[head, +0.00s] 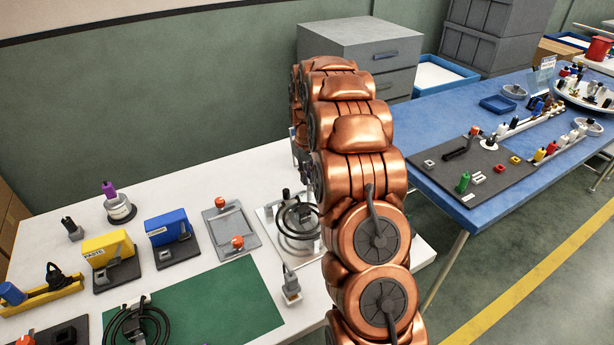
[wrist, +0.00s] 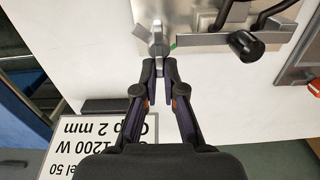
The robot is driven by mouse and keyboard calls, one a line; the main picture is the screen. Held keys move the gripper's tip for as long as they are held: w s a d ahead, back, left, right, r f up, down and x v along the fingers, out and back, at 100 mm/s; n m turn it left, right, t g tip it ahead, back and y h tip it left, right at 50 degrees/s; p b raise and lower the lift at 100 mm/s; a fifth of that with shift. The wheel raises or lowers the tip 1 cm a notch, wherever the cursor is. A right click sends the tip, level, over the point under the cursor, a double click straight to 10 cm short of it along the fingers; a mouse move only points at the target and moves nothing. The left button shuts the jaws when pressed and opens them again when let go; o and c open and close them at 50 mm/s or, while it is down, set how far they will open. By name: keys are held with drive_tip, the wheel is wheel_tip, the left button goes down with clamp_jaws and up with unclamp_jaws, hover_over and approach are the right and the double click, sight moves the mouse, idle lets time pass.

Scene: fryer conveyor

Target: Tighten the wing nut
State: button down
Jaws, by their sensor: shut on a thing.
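The wing nut (wrist: 158,42) is a small grey metal piece at the near edge of a silvery metal plate (wrist: 205,12) in the wrist view. My gripper (wrist: 160,66) has its fingertips close together on the wing nut's near end; part of the nut sticks out beyond them. In the head view the plate (head: 270,222) lies on the white table with a black coiled element (head: 297,216) on it. My copper-coloured arm hides the gripper and the wing nut there.
A black knob (wrist: 245,46) stands right of the wing nut. A printed card (wrist: 95,145) lies near the gripper. A grey fixture with orange knobs (head: 231,235), a green mat (head: 215,308) and a blue block (head: 168,228) share the white table. A blue table (head: 440,188) stands right.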

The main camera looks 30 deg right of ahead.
drive_tip(key=shift+s+f, duration=0.1)
drive_tip(key=m+b, duration=0.2)
drive_tip(key=d+m+b, duration=0.1)
drive_tip(key=m, duration=0.1)
drive_tip(key=shift+s+f+m+b, duration=0.1)
drive_tip(key=shift+m+b, duration=0.3)
drive_tip(key=m+b, duration=0.1)
drive_tip(key=m, duration=0.1)
drive_tip(key=m+b, duration=0.1)
drive_tip(key=m, duration=0.1)
drive_tip(key=s+m+b, duration=0.1)
drive_tip(key=m, duration=0.1)
drive_tip(key=shift+d, duration=0.3)
drive_tip(key=m+b, duration=0.1)
drive_tip(key=m, duration=0.1)
drive_tip(key=s+m+b, duration=0.1)
drive_tip(key=m, duration=0.2)
drive_tip(key=shift+d+m, duration=0.1)
drive_tip(key=shift+m, duration=0.2)
drive_tip(key=m, duration=0.2)
drive_tip(key=m+b, duration=0.1)
drive_tip(key=m, duration=0.1)
drive_tip(key=shift+s, duration=0.3)
drive_tip(key=shift+s+a+f, duration=0.1)
drive_tip(key=shift+s+a, duration=0.05)
drive_tip(key=shift+a, duration=0.05)
drive_tip(key=c, duration=1.3)
unclamp_jaws()
drive_tip(key=shift+r, duration=0.2)
